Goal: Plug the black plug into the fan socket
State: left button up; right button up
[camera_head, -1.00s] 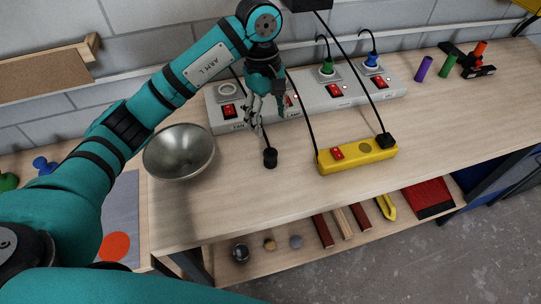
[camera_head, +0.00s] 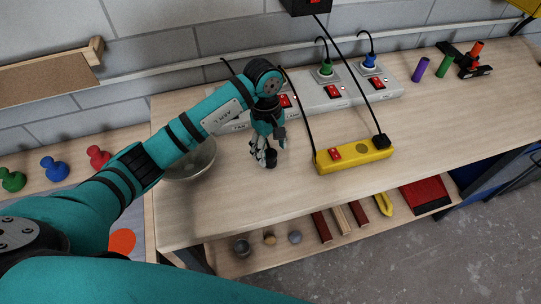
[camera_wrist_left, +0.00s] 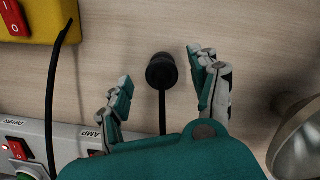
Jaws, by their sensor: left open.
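The black plug (camera_head: 271,157) stands on the bare wooden bench, in front of the grey socket strip. It also shows in the left wrist view (camera_wrist_left: 161,71), with its black cord running toward my palm. My left gripper (camera_head: 272,150) is open just above the plug. In the left wrist view the open fingertips (camera_wrist_left: 162,66) lie on either side of the plug, with a gap on both sides. The fan socket is at the left end of the strip; its FAN label (camera_head: 240,127) shows, but my left arm hides the socket face. My right gripper is not in view.
A yellow power strip (camera_head: 356,158) lies right of the plug, also seen in the left wrist view (camera_wrist_left: 38,18). A metal bowl (camera_head: 190,162) stands to the left, partly behind my arm. Green (camera_head: 326,68) and blue (camera_head: 371,60) plugs sit in other strip sockets. Bench front is clear.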

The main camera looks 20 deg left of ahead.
aim_at(270, 152)
pick_arm(q)
jog(key=shift+f+p, duration=0.65)
jog(key=shift+f, duration=1.35)
jog(key=c, duration=1.2)
